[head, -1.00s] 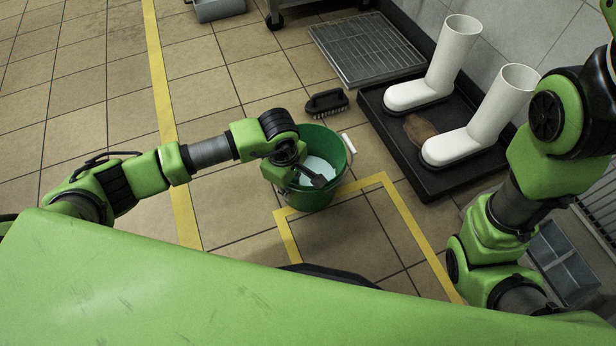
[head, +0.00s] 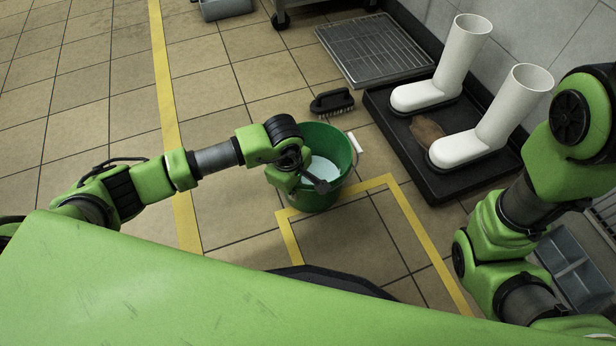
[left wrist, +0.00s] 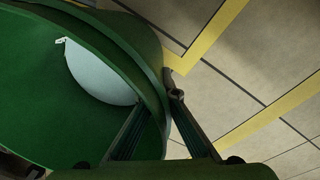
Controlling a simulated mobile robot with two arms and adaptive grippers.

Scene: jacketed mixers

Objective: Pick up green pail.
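The green pail (head: 338,146) stands upright on the tiled floor in the middle of the head view, with a pale round patch inside and a white handle grip at its right rim. My left gripper (head: 318,182) reaches over its near left side. In the left wrist view the pail (left wrist: 40,125) fills the left side. The left gripper's fingers (left wrist: 163,100) straddle its wall, one inside and one outside, close together and apparently shut on it. Exact finger contact is partly hidden. My right arm shows at the right; its gripper is out of view.
A black brush (head: 332,101) lies behind the pail. A black tray (head: 458,187) with white boots (head: 470,148) stands to the right, a metal grate (head: 375,50) behind. Yellow floor tape (head: 415,225) runs near the pail. Floor at left is clear.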

